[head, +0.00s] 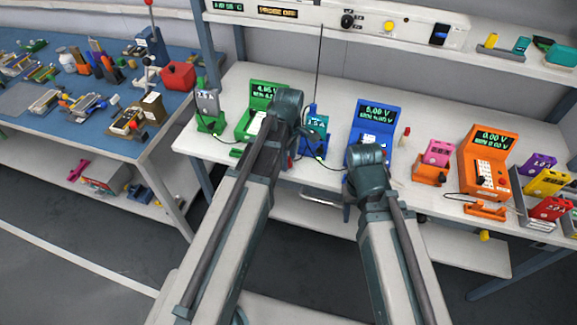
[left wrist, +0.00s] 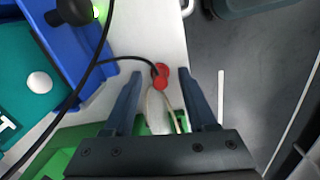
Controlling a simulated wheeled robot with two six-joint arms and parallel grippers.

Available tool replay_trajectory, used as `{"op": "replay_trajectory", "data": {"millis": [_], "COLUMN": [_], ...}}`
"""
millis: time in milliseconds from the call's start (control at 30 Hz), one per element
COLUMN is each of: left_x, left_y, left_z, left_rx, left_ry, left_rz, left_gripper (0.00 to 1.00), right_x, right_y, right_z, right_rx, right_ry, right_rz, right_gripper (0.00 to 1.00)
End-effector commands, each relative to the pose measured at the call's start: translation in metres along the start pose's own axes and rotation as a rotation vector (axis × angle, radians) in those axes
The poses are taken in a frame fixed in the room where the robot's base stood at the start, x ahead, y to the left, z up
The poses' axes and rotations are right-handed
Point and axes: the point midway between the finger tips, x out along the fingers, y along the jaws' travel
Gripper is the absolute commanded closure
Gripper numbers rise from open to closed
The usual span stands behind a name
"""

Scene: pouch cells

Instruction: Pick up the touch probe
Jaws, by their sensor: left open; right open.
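A small red piece with a black cable, which looks like the touch probe (left wrist: 161,78), lies by the front edge of the white bench (left wrist: 150,30) in the left wrist view. My left gripper (left wrist: 163,90) is open, its two fingers on either side of the red piece with gaps. A pale elongated part shows below it between the fingers; I cannot tell whether it belongs to the probe. In the head view my left gripper (head: 289,150) is over the bench front, hiding the probe. My right gripper (head: 349,190) is open before the blue meter (head: 373,122), its fingers mostly hidden.
The teal cell (head: 316,125) in its blue holder stands right of my left gripper. The green meter (head: 250,122) is to its left. An orange meter (head: 487,165) and a pink cell (head: 438,153) stand at right. A blue-topped bench (head: 50,125) is far left.

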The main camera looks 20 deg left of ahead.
Motion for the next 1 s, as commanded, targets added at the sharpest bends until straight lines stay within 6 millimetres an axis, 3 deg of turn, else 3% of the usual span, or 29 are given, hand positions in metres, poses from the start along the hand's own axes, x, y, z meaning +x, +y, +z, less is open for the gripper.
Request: {"op": "replay_trajectory", "data": {"millis": [133, 433, 1000], "left_x": [-0.0014, -0.0014, -0.0101], "left_y": [0.0000, 0.0000, -0.0003], "left_z": [0.0000, 0.0000, -0.0035], "left_rx": [0.000, 0.000, 0.001], "left_ry": [0.000, 0.000, 0.000], "left_rz": [0.000, 0.000, 0.000], "left_gripper": [0.45, 0.99, 1.00], "right_x": [-0.0014, -0.0014, -0.0101], "right_y": [0.0001, 0.0001, 0.0010], "right_z": [0.0001, 0.0001, 0.0006], "right_rx": [0.000, 0.000, 0.000], "right_ry": [0.000, 0.000, 0.000], "right_rz": [0.000, 0.000, 0.000], "right_gripper": [0.50, 0.50, 0.50]}}
